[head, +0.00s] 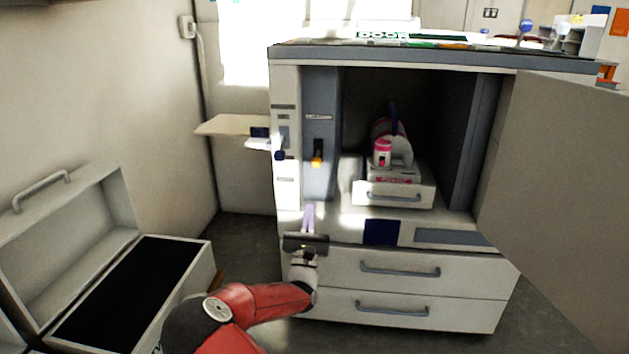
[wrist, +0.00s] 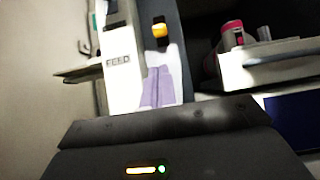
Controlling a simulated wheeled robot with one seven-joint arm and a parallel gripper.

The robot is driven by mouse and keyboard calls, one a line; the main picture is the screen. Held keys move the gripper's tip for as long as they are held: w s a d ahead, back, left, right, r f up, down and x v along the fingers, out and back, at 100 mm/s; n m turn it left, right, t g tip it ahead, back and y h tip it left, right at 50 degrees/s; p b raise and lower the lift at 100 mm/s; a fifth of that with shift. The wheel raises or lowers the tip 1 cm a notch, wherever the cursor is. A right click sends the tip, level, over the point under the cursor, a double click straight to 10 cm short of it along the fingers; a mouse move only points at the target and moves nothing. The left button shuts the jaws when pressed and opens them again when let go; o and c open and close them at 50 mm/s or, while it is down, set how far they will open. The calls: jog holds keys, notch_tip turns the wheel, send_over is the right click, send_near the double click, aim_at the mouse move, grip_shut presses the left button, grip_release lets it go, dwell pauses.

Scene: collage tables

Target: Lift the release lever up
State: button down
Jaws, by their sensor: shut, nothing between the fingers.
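Two levers show on the front of the cabinet (head: 352,195); I cannot read which is labelled release. One has an orange-yellow knob (head: 317,160) low in a dark slot on the grey-blue panel; the knob also shows in the wrist view (wrist: 160,31). The other has a dark blue knob (head: 279,155) on the narrow white strip to its left. My gripper (head: 309,211) is shut and empty, its purple fingers together, below the orange-yellow knob in the picture. The fingers also show in the wrist view (wrist: 158,86), apart from the knob.
The cabinet door (head: 555,175) stands open at the right. Inside the cabinet, a pink-and-white item (head: 382,152) sits on a white drawer unit (head: 394,192). A side shelf (head: 232,126) juts out left. An open case (head: 170,262) lies at the lower left.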

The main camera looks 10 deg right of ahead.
aim_at(317, 157)
jog(key=shift+r, duration=0.1)
jog(key=b+x, duration=0.1)
jog(key=x, duration=0.9)
dwell(0.3)
